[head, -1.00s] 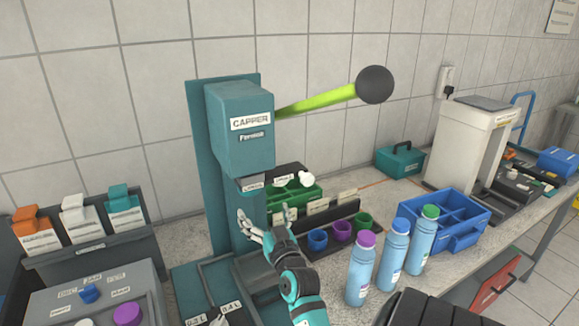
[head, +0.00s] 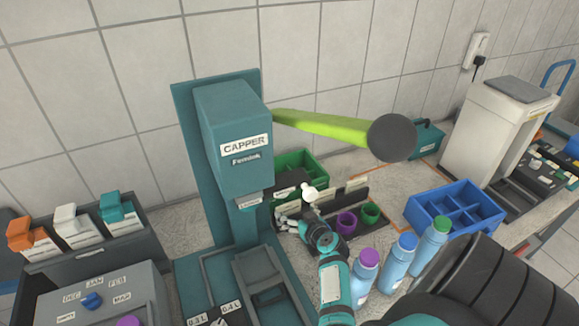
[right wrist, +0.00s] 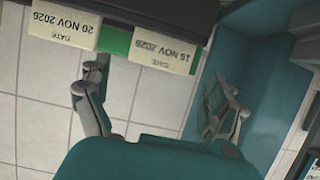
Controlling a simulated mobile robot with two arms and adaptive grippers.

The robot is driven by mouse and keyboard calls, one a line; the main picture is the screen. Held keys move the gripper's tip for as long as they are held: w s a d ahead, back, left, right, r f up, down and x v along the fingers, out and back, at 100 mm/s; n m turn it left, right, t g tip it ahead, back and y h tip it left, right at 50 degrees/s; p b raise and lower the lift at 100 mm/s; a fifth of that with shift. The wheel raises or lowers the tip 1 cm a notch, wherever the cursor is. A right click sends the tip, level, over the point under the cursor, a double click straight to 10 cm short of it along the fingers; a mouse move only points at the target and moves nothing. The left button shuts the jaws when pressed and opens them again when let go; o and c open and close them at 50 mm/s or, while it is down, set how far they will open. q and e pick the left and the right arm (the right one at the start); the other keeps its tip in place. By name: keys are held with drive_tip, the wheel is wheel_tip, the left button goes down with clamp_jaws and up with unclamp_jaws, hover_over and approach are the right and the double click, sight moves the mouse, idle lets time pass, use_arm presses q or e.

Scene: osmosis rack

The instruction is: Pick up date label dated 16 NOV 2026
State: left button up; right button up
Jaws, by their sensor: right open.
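The date label reading 16 NOV 2026 (right wrist: 165,52) is a cream card, upside down in the right wrist view. It stands in a dark holder, beside a second date label reading 20 NOV 2026 (right wrist: 66,24). My right gripper (right wrist: 160,78) is open and empty. Its two fingers are spread, with the 16 NOV label beyond the gap between them, apart from both. In the head view the right gripper (head: 290,223) is at the left end of the label holder, beside the capper; I cannot read the labels there. My left gripper is not in view.
The teal capper (head: 234,140) with its green lever (head: 320,127) stands left of the right gripper. A green bin (head: 312,166) is behind. A purple cup (head: 347,222) and several bottles, one blue-capped (head: 402,262), stand to the right, near my arm. A blue crate (head: 455,222) is further right.

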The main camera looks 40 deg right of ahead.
sight(289, 205)
drive_tip(key=shift+r+b+x, duration=0.2)
drive_tip(key=shift+b+x, duration=0.45)
drive_tip(key=shift+x, duration=1.75)
drive_tip(key=c, duration=0.8)
drive_tip(key=shift+r, duration=0.1)
